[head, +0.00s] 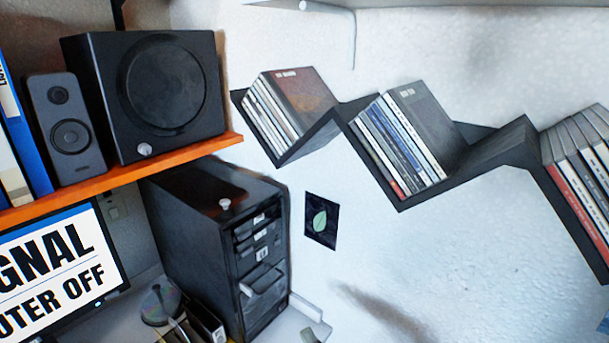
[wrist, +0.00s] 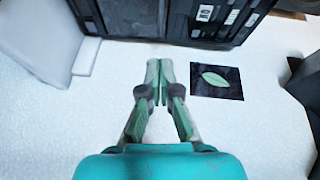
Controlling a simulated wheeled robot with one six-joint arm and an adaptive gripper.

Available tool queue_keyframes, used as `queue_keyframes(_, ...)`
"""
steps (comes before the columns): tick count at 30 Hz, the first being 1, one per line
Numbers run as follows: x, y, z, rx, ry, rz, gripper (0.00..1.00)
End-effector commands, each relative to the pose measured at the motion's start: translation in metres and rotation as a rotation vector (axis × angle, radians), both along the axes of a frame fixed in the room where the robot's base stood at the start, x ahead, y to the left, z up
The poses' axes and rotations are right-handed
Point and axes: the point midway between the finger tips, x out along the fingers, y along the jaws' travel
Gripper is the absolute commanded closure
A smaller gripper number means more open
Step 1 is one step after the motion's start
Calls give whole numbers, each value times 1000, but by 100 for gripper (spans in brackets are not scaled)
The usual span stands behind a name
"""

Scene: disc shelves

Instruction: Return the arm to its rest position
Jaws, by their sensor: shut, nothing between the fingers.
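My gripper (wrist: 159,68) shows in the wrist view with its two fingers together, shut and empty. It points at the white wall, left of a dark square picture with a green leaf (wrist: 217,82). The same leaf picture (head: 321,220) is on the wall in the head view, right of the computer tower. The gripper is apart from the dark tower front (wrist: 200,18) at the top of the wrist view.
A black zigzag shelf (head: 490,150) on the wall holds several disc cases (head: 398,140). An orange shelf (head: 120,180) carries speakers (head: 150,92). The computer tower (head: 215,245) stands on the desk beside a monitor (head: 60,270).

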Motion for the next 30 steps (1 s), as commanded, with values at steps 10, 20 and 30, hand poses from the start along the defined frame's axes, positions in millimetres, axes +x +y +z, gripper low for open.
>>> queue_keyframes(10,-101,-76,-76,-340,-44,-160,100)
queue_keyframes(20,-207,-129,-104,-699,-80,-241,100)
queue_keyframes(30,-314,-163,-96,-1076,-111,-248,100)
